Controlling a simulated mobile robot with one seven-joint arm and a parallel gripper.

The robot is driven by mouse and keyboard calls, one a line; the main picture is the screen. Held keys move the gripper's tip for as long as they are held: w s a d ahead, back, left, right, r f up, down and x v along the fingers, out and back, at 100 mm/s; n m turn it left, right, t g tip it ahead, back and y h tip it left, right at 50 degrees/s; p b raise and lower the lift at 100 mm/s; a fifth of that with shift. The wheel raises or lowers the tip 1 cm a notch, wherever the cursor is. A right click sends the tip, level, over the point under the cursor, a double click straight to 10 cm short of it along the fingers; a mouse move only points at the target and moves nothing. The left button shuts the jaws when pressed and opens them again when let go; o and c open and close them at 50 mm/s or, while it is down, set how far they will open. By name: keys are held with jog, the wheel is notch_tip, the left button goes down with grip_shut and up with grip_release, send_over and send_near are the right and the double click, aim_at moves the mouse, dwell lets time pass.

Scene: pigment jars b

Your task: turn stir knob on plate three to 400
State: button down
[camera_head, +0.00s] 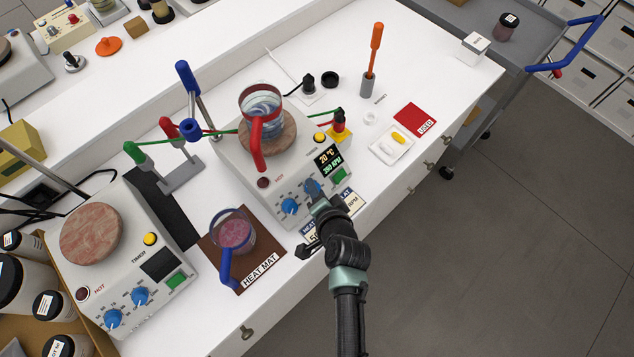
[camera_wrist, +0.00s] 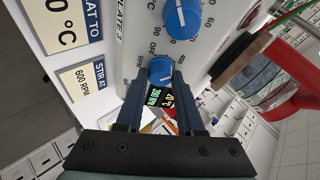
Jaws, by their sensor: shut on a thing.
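The hot plate (camera_head: 232,148) under a glass beaker (camera_head: 262,105) has two blue knobs on its front. My gripper (camera_head: 316,198) is at the right-hand one, the stir knob (camera_head: 312,186). In the wrist view my gripper (camera_wrist: 160,80) has its fingers on both sides of the stir knob (camera_wrist: 160,69), shut on it. The fingers partly hide its scale. The heat knob (camera_head: 290,206) is beside it, free, and also shows in the wrist view (camera_wrist: 183,18). The display (camera_head: 328,161) is lit, with 20 °C and an RPM value in the high two hundreds, hard to read.
A red-handled beaker stands on the plate. Cards lie before it; one reads stir at 600 RPM (camera_wrist: 88,80). A blue-handled beaker (camera_head: 233,232) stands on the brown heat mat (camera_head: 262,262). Another hot plate (camera_head: 128,258) is at left. A pill tray (camera_head: 391,146) lies right.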

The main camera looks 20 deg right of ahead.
jog(key=shift+m, duration=0.3)
jog(key=c, duration=0.5)
grip_release()
jog(key=shift+s+r, duration=0.1)
jog(key=b+v, duration=0.1)
jog(key=v, duration=1.1)
jog(key=shift+s+a+r, duration=0.15)
jog(key=shift+s+r, duration=0.05)
jog(key=shift+r, duration=0.1)
